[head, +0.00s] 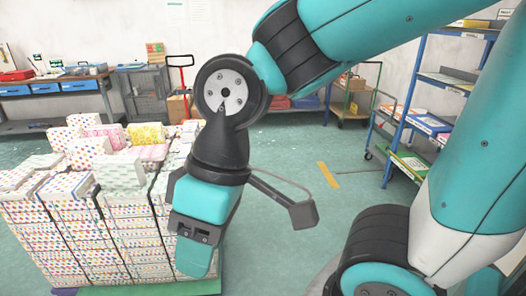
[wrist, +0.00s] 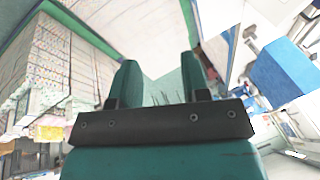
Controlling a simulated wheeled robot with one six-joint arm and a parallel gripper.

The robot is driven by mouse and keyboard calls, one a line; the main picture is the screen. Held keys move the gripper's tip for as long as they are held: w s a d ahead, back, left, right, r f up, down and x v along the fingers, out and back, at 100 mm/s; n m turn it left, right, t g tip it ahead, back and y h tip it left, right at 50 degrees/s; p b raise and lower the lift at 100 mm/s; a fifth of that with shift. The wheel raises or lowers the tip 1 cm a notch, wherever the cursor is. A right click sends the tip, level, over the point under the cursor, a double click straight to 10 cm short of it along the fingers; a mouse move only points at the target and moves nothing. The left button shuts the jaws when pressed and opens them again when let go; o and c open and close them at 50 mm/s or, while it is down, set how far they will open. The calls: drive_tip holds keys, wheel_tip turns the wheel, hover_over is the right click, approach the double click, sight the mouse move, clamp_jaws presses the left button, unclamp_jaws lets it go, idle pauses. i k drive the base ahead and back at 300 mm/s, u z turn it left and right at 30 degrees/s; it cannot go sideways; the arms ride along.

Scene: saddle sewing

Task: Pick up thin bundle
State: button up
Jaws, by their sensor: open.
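Many patterned paper bundles are stacked in columns (head: 75,240) at the left of the head view. On top lie loose ones: a yellow-patterned bundle (head: 146,133), a pink one (head: 104,131), a green-patterned one (head: 118,172) and several white dotted ones. I cannot tell which is the thin bundle. My gripper (head: 193,262) points down just right of the stack's front corner and hides part of its right side. In the wrist view its two teal fingers (wrist: 160,78) are apart with no bundle between them. The stack (wrist: 45,65) shows there at the left.
The stack stands on a green base (head: 150,289). A blue shelf rack (head: 408,125) and a green trolley (head: 352,104) stand to the right and back. A workbench (head: 60,90) is at the back left. The floor (head: 280,150) in the middle is clear.

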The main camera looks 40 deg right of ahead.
sight(186, 146)
drive_tip(key=z, duration=0.8)
drive_tip(key=i, duration=2)
drive_tip(key=u, duration=0.65)
